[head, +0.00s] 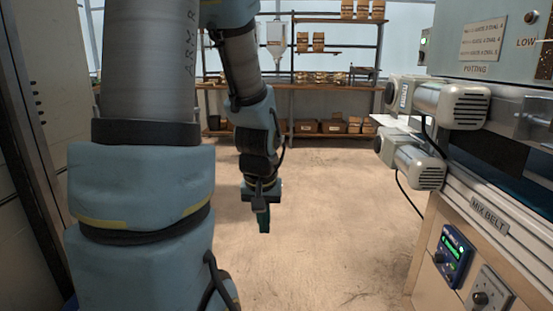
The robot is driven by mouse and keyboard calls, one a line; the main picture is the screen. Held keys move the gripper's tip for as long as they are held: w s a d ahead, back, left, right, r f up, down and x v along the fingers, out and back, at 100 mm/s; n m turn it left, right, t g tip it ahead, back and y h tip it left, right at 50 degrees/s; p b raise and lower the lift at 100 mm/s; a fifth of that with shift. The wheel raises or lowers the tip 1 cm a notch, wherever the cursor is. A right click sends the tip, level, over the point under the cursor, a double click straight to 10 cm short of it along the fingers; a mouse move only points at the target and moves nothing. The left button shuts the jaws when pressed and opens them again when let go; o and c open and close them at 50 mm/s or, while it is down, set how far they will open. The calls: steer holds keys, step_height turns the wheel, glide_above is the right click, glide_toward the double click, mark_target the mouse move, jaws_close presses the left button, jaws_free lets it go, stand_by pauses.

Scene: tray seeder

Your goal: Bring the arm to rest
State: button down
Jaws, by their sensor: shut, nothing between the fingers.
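My arm rises large at the left of the head view, folds over near the top and hangs down again near the picture's middle. My gripper (264,222) is at its lower end, pointing down over open floor. The gripper is shut and I see nothing held in it. It is apart from the machine at the right and from the shelves behind.
The potting machine with its mix belt (490,215) stands close at the right, with two motors (455,105) jutting out. A tall grey cabinet (22,190) is close at the left. A shelving bench (330,90) with boxes stands at the back. The floor (330,220) between is clear.

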steer(key=s+a+r+g, duration=0.1)
steer(key=s+a+r, duration=0.1)
steer(key=s+a, duration=0.2)
step_height(320, 180, up, 20)
steer(key=p, duration=2)
steer(key=shift+f, duration=0.1)
